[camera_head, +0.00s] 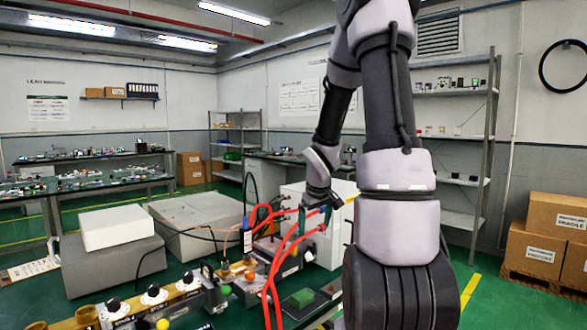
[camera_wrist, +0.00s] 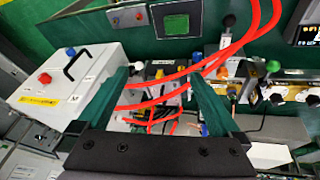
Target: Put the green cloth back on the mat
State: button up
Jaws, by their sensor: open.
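The green cloth (camera_head: 301,298) is a small folded green piece near the bottom centre of the head view. It lies on or against a dark flat piece, possibly the mat (camera_head: 316,307); I cannot tell its exact border. My gripper (camera_head: 322,217) is above and beyond the cloth, beside the white box, with nothing seen between its fingers. In the wrist view my gripper (camera_wrist: 160,82) has its two fingers wide apart over red hoses and the cluttered bench.
Red hoses (camera_head: 276,265) arch up close to my gripper and the cloth. A white box with a red knob (camera_wrist: 68,82) stands beside the fingers. A row of valves and coloured knobs (camera_head: 152,294) lies to the left. Large grey blocks (camera_head: 112,262) stand farther left.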

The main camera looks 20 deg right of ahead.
jog(key=s+a+r+m+t+y, duration=0.1)
jog(key=s+a+r+m, duration=0.1)
jog(key=s+a+r, duration=0.6)
jog(key=s+a+r+m+t+y, duration=0.1)
jog(key=s+a+r+m+y, duration=0.1)
jog(key=s+a+r, duration=0.5)
jog(key=s+r+m, duration=0.1)
jog(key=s+r, duration=0.4)
jog(key=r, duration=0.1)
jog(key=shift+a+r+t+y, duration=0.3)
jog(key=shift+a+r, duration=0.05)
jog(key=shift+a, duration=0.05)
jog(key=shift+w, duration=0.1)
